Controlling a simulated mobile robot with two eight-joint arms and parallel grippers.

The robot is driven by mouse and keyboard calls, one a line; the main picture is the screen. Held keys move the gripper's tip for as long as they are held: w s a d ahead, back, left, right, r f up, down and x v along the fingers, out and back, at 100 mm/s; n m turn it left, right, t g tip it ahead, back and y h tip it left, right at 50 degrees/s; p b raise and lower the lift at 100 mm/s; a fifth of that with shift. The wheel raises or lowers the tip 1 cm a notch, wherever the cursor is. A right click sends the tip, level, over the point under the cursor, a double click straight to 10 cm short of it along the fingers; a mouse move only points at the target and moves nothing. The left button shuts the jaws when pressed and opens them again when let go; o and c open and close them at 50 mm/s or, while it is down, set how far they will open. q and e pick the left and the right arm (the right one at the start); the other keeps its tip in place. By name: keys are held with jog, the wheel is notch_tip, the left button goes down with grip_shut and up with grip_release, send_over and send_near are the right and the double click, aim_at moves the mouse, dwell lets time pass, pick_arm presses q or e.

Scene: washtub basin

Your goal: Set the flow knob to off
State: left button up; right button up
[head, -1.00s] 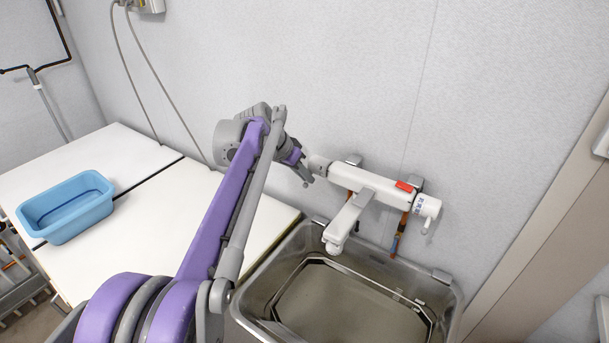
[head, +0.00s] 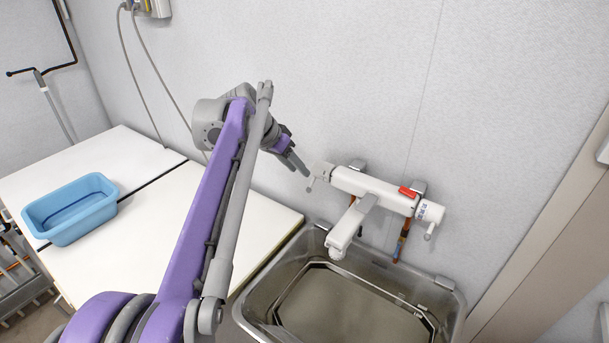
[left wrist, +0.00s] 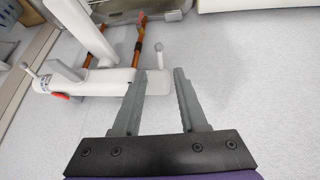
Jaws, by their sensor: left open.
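The white wall faucet (head: 375,190) has a knob at each end of its bar. The left-end knob (head: 322,170) has a small lever (head: 310,185) pointing down; in the left wrist view this lever (left wrist: 159,52) stands up from the bar end. The right-end knob (head: 429,212) is white with dark lettering and its own small lever. I cannot tell from markings which is the flow knob. My left gripper (head: 302,168) is open and empty, just left of the left-end knob, whose lever shows between the fingertips in the left wrist view. My right gripper is out of view.
The spout (head: 350,222) points over the steel basin (head: 448,292), which sits below the faucet. A white table (head: 165,215) with a blue tub (head: 70,207) is at left. The wall is close behind the faucet.

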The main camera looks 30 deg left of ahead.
pick_arm(q)
jog(key=v, duration=0.4)
dwell(0.4)
jog(key=s+d+f+n+y, duration=0.1)
jog(key=s+d+f, duration=0.7)
jog(key=s+f, duration=0.4)
jog(key=s+d+f+y, duration=0.1)
jog(key=s+d+f, duration=0.8)
jog(key=s+f, duration=0.3)
jog(key=shift+d+f+n+y, duration=0.2)
jog(key=shift+f+n+y, duration=0.2)
jog(key=shift+f, duration=0.25)
